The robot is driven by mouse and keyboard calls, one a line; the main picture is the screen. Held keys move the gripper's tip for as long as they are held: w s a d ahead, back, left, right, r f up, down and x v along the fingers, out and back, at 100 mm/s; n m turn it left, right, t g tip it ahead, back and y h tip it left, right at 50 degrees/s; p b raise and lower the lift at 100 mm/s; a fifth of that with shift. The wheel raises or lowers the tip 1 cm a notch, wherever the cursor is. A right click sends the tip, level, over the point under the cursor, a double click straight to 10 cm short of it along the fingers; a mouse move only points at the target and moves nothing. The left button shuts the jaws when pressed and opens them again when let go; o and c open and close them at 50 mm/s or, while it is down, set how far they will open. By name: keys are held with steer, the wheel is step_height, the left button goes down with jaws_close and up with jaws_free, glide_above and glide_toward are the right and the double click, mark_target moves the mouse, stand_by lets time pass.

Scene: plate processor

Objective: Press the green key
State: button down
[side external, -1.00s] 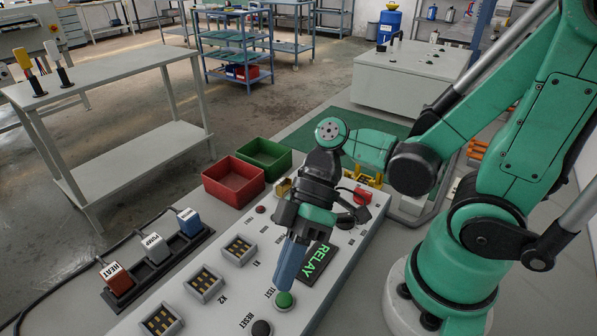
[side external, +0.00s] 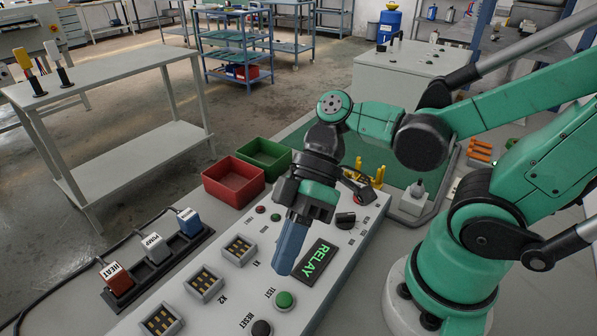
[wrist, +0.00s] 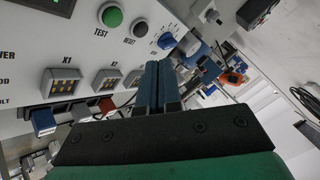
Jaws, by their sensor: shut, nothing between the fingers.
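The green key (side external: 285,300) is a round button marked TEST near the front end of the pale control panel (side external: 225,290). It also shows at the top of the wrist view (wrist: 112,17). My gripper (side external: 287,268) points down with its blue fingers shut and empty. Its tips are apart from the green key, a little behind and above it, to the left of the RELAY display. In the wrist view the shut fingers (wrist: 160,68) lie below and to the right of the key.
The black RESET button (side external: 261,328) is next to the green key. The green-lit RELAY display (side external: 315,260) and several sockets (side external: 240,248) are on the panel. Red (side external: 233,181) and green (side external: 264,158) bins stand behind. HEAT, PUMP and MAIN-side switches (side external: 152,248) stand left.

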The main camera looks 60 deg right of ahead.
steer(key=w+d+m+t+h, duration=0.2)
steer(key=w+d+f+m+t+h, duration=0.1)
steer(key=w+d+m+t+h, duration=0.1)
steer(key=d+m, duration=0.1)
steer(key=shift+w+d+h, duration=0.1)
steer(key=shift+w+h, duration=0.2)
steer(key=w+d+r+m+t+h, duration=0.3)
steer(key=w+d+m+t+h, duration=0.1)
steer(key=d+m, duration=0.1)
steer(key=shift+d+h, duration=0.3)
steer(key=shift+d, duration=0.4)
steer(key=shift+w, duration=0.1)
steer(key=s+a+r+m+g, duration=0.3)
steer(key=a+m, duration=0.3)
steer(key=m, duration=0.3)
steer(key=s+a+r+m+g, duration=0.3)
steer(key=s+a+m+g, duration=0.1)
steer(key=m, duration=0.5)
steer(key=shift+s+a, duration=0.85)
steer(key=shift+a, duration=0.35)
